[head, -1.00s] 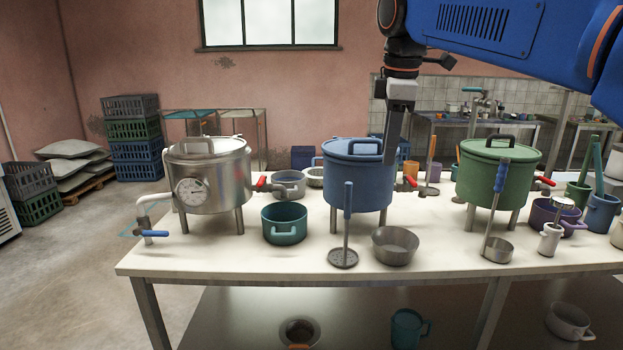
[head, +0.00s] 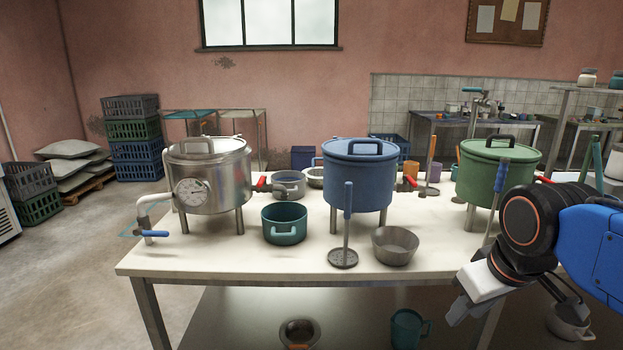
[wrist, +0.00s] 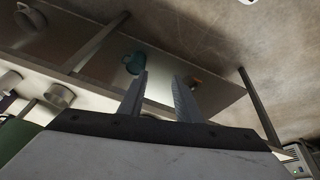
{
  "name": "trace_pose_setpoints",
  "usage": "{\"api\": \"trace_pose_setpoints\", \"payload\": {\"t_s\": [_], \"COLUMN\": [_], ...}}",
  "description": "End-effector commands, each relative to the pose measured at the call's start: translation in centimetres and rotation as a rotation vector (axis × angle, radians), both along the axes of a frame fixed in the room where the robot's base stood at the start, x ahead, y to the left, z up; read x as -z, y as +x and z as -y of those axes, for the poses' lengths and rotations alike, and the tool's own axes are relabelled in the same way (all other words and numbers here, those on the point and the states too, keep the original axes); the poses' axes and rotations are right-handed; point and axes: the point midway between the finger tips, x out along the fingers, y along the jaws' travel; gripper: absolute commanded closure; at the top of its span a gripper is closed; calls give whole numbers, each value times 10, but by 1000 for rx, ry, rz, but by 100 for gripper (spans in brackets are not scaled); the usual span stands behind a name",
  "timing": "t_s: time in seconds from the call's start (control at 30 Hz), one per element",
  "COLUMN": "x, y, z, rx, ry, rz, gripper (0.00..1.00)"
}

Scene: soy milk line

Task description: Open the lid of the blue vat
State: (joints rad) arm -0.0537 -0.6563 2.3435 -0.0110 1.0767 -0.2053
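The blue vat (head: 358,184) stands on legs on the table, between the steel vat and the green vat. Its blue lid (head: 360,150) with a dark arched handle (head: 365,147) lies closed on top. My gripper (head: 458,308) is low at the right, in front of the table's front edge, away from the vat. In the wrist view, its two fingers (wrist: 159,98) are apart with nothing between them. The blue vat does not show in the wrist view.
The steel vat (head: 209,180) with a gauge stands left, the green vat (head: 483,181) right. A teal pot (head: 284,223), a steel bowl (head: 395,246) and a blue-handled masher (head: 347,225) stand in front of the blue vat. A teal mug (head: 407,328) is on the lower shelf.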

Motion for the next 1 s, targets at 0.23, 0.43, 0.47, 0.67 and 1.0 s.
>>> {"api": "trace_pose_setpoints", "payload": {"t_s": [0.23,0.43,0.47,0.67,1.0], "x": [63,68,64,21,-67], "y": [-42,-42,-38,6,96], "z": [10,12,12,11,-9], "rx": [203,190,161,-196,-896], "ry": [75,64,49,-148,-599], "rz": [28,45,52,115,215], "gripper": [69,100,100,100,100]}}
